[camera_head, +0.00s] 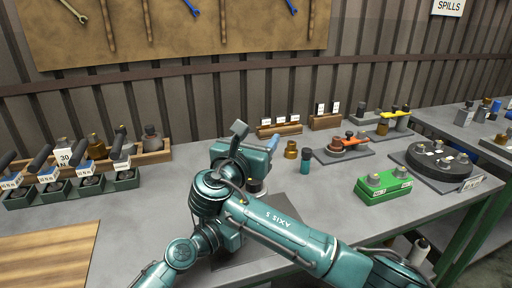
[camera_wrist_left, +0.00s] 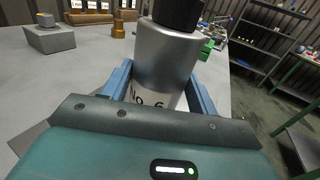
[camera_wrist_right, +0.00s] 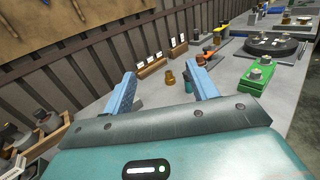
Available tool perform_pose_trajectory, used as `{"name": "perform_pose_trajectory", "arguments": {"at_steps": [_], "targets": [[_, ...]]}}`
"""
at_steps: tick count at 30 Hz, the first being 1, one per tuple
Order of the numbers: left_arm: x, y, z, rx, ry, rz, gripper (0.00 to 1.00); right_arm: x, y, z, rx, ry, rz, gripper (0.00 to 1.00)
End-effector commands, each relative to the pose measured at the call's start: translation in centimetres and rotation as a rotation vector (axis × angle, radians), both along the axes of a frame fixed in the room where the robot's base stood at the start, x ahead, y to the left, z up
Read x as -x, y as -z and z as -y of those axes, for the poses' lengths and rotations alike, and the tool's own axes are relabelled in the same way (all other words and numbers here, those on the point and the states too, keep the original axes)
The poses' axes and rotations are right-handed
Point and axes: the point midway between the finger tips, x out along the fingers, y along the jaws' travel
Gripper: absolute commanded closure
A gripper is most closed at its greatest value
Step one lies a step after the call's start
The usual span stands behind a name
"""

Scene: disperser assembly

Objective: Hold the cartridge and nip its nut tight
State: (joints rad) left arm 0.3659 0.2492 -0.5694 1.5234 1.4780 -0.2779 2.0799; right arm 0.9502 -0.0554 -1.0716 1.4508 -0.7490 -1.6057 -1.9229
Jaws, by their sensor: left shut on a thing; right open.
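The cartridge (camera_wrist_left: 165,60) is a silver cylinder with a dark top (camera_wrist_left: 180,10) and a "No 6" label, seen in the left wrist view. My left gripper (camera_wrist_left: 160,95) is shut around its body. The dark top is cut off by the picture's upper edge, so I cannot make out the nut. One finger shows in the head view.
A brass part (camera_head: 291,150) and a teal-bodied bottle (camera_head: 306,162) stand right of the right gripper. Further right are a green block (camera_head: 384,189) and a round dark carousel (camera_head: 440,162). Torque drivers stand in holders (camera_head: 48,194) at left. A wooden board (camera_head: 45,262) lies front left.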

Motion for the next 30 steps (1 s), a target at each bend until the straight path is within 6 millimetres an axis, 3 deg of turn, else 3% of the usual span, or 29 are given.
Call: {"name": "perform_pose_trajectory", "arguments": {"at_steps": [7,15,20,25,30], "targets": [[0.1,0.1,0.0,0.0,0.002,-0.003,0.79,2.3,3.1,1.2,0.028,-0.18,0.056,0.42],[0.0,0.1,0.0,0.0,0.001,-0.003,0.79,9.2,8.4,1.8,0.025,-0.499,0.035,0.42],[0.0,0.1,0.0,0.0,0.002,-0.003,0.79,12.1,10.1,1.9,0.006,-0.601,0.002,0.42],[0.0,0.1,0.0,0.0,0.002,-0.003,0.79,11.8,10.4,1.6,0.0,-0.626,-0.005,0.42],[0.1,0.1,0.1,-0.001,0.002,-0.002,0.79,8.8,10.3,1.0,0.002,-0.622,-0.003,0.42]]}}
